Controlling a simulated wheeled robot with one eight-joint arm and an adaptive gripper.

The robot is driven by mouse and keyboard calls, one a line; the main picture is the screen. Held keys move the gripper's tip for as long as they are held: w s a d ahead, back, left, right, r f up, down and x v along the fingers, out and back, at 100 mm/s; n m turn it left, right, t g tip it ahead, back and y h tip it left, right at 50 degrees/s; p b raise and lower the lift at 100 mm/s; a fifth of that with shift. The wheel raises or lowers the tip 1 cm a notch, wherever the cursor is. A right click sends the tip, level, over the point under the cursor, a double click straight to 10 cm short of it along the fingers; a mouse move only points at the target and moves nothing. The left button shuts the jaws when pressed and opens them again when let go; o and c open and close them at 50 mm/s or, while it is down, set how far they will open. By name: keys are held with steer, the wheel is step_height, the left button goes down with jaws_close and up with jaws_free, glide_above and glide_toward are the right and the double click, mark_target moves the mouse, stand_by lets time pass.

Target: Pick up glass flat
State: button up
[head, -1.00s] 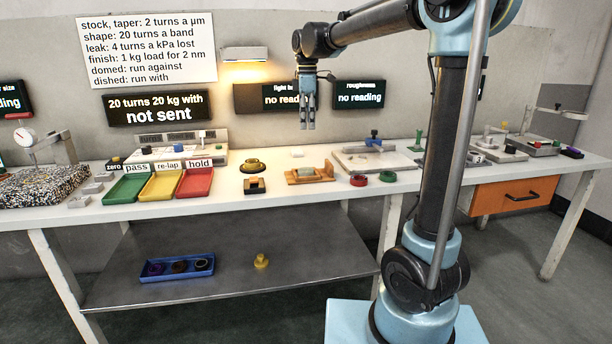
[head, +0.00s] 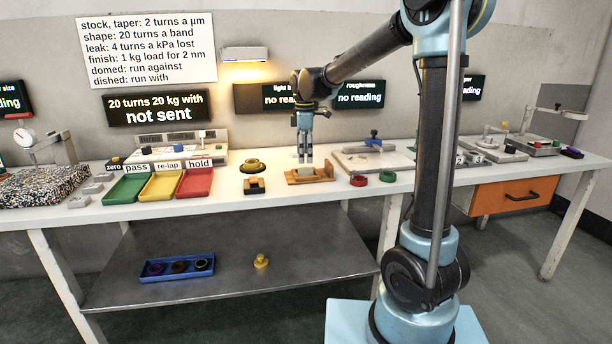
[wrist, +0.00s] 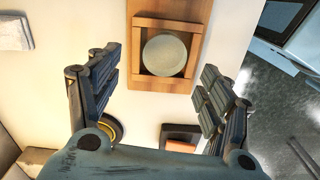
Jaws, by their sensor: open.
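The glass flat (wrist: 165,54) is a pale grey-green round disc. It sits in the square recess of a wooden holder (wrist: 142,14) on the bench; the holder also shows in the head view (head: 291,180), with the glass flat (head: 308,172) in it. My gripper (head: 305,161) hangs pointing down just above the holder. In the wrist view my gripper (wrist: 158,88) has its two fingers spread wide and empty. The disc lies between and beyond the fingertips, apart from both. Nothing hides the disc in the wrist view.
A brass ring piece (head: 254,165) and a dark block with an orange top (head: 254,186) stand left of the holder. Red (head: 358,180) and green (head: 388,177) rings lie to its right. Colored trays (head: 195,183) stand farther left. The bench front edge is close.

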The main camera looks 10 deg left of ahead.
mark_target(305, 170)
steer(key=shift+s+f, duration=0.15)
steer(key=shift+f, duration=1.2)
steer(key=shift+s+f, duration=0.1)
steer(key=shift+f, duration=1.25)
steer(key=shift+d+r, duration=0.1)
steer(key=c, duration=1.2)
steer(key=shift+s, duration=0.2)
steer(key=c, duration=0.3)
